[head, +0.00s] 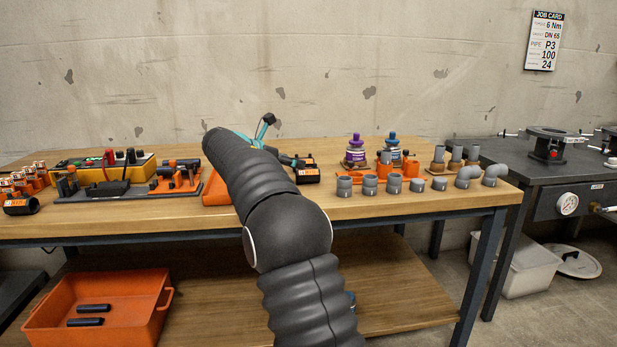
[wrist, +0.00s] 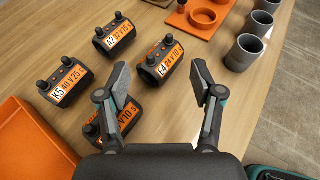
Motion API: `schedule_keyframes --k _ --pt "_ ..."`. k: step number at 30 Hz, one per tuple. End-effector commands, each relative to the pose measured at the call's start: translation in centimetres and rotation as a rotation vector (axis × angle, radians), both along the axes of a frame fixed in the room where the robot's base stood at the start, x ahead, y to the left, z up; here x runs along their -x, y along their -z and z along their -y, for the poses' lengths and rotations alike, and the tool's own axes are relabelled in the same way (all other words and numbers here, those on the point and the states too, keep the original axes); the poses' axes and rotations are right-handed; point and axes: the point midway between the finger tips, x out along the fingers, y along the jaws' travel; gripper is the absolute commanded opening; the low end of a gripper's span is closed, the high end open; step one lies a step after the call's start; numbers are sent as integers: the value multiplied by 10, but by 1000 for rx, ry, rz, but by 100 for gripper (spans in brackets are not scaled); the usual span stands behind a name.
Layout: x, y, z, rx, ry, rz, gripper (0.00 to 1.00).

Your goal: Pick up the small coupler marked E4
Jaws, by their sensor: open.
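Several small black couplers with orange labels and two round knobs each stand on the wooden bench in the wrist view. One coupler (wrist: 158,62) lies between and beyond my fingertips; its label reads 24 V 10 s, and its first mark looks like E4 or L4. Another coupler (wrist: 122,118) is partly covered by my left finger; only "V10 s" shows clearly. The others are coupler K5 (wrist: 66,82) at left and coupler A2 (wrist: 114,36) farther back. My gripper (wrist: 160,75) is open and empty above them. In the head view my arm hides much of this area.
An orange tray (wrist: 30,145) is at the left of the wrist view. Grey pipe cups (wrist: 244,53) and an orange holder (wrist: 203,15) stand at right. In the head view, purple- and blue-capped bottles (head: 356,150) stand behind the cups. Bare wood lies between couplers and cups.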

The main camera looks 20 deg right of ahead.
Motion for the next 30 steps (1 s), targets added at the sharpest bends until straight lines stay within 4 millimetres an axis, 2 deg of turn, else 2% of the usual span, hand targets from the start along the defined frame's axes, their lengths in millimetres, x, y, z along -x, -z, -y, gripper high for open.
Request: schedule_keyframes --k 8,18,25,26,30 --pt "-5 8 11 -1 2 -1 66" --pt "-22 28 44 -1 1 0 66" --pt "-23 29 46 -1 0 0 66" --pt "-23 29 46 -1 0 0 64" --pt "-23 29 46 -1 0 1 29"
